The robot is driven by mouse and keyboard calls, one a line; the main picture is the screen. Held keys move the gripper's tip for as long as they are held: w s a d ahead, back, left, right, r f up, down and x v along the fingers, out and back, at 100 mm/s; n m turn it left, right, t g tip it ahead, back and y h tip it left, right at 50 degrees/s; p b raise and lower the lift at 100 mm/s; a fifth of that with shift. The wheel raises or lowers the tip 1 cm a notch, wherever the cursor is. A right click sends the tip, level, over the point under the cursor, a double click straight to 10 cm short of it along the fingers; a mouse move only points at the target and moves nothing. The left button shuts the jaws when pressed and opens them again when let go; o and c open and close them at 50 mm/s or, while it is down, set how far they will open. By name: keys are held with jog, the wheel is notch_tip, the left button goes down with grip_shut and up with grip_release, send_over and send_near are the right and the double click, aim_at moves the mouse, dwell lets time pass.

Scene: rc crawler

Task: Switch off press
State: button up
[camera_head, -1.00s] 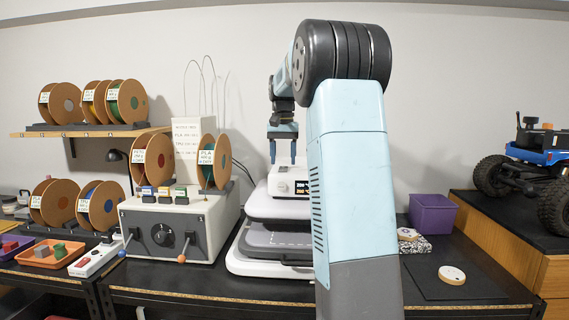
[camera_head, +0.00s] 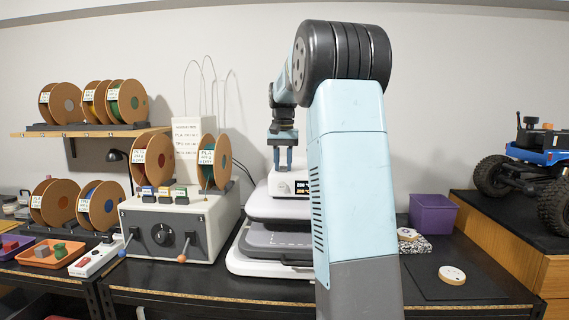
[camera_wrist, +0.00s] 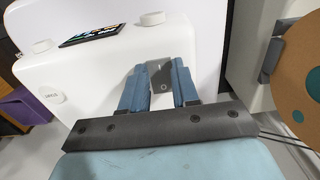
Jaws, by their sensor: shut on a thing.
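The press (camera_head: 262,206) stands mid-table in the head view, with a white head, a small lit display and grey plates below. In the wrist view its white housing (camera_wrist: 100,72) fills the upper left, and a grey rocker switch (camera_wrist: 163,76) marked "O" sits on it. My gripper (camera_head: 283,167) points down at the top of the press head. In the wrist view my gripper (camera_wrist: 160,68) has its two blue fingers on either side of the switch, shut on it. The switch is hidden in the head view.
A grey control box (camera_head: 180,222) with spools and levers stands left of the press. A purple bin (camera_head: 433,214) and a round white disc (camera_head: 452,275) are on the right. A blue RC crawler (camera_head: 535,155) sits on the right bench.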

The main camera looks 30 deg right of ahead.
grip_shut()
jog(key=shift+w+d, duration=0.1)
jog(key=shift+w+d+g+y, duration=0.2)
jog(key=shift+g+y, duration=0.6)
jog(key=shift+g, duration=0.4)
jog(key=o, duration=0.8)
grip_release()
jog(key=shift+r, duration=0.15)
